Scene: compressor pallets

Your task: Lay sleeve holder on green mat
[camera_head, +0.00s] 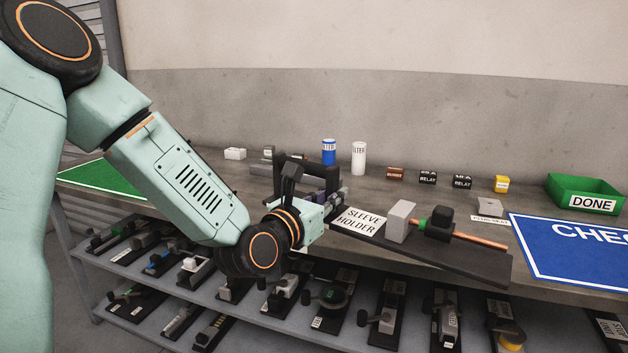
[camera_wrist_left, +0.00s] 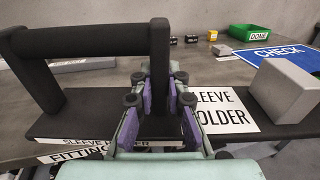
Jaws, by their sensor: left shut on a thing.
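The sleeve holder (camera_head: 470,259) is a long black board with a white label, a grey block, a green ring, a black clamp and a copper rod. It also shows in the wrist view (camera_wrist_left: 92,124), with a black handle frame at its left end. My left gripper (camera_head: 318,200) is at that end, its purple pads (camera_wrist_left: 160,100) shut on an upright post of the handle. The board's right end reaches over the table's front edge; I cannot tell whether the board touches the table. The green mat (camera_head: 105,177) lies at the table's far left, partly hidden by my arm. My right gripper is not seen.
A blue check mat (camera_head: 570,255) and a green done bin (camera_head: 585,193) are on the right. Blue and white cylinders (camera_head: 359,158) and several small boxes (camera_head: 428,177) stand along the back. The shelf below (camera_head: 145,312) holds several other black-based fixtures.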

